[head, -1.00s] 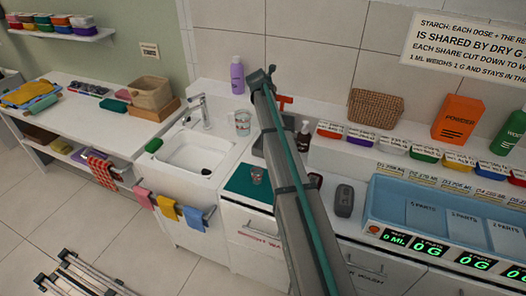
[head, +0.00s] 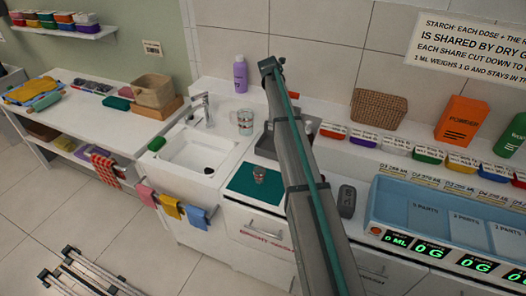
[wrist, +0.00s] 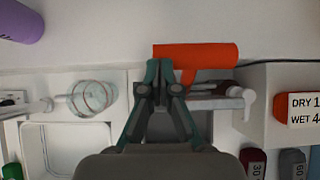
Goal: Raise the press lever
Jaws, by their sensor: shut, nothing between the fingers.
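The press lever shows in the wrist view as a red-orange bar handle (wrist: 208,54) with a short red stem below it, above a grey body (wrist: 218,103). My gripper (wrist: 160,68) is shut and empty. Its fingertips overlap the left end of the handle in the wrist view; I cannot tell whether they touch it.
A glass measuring cup (head: 245,122) stands left of the press, and a purple bottle (head: 240,75) behind it. The sink (head: 197,153) and tap lie further left. A small glass (head: 259,174) stands on a teal mat (head: 243,186) in front. Coloured tubs line the ledge at right.

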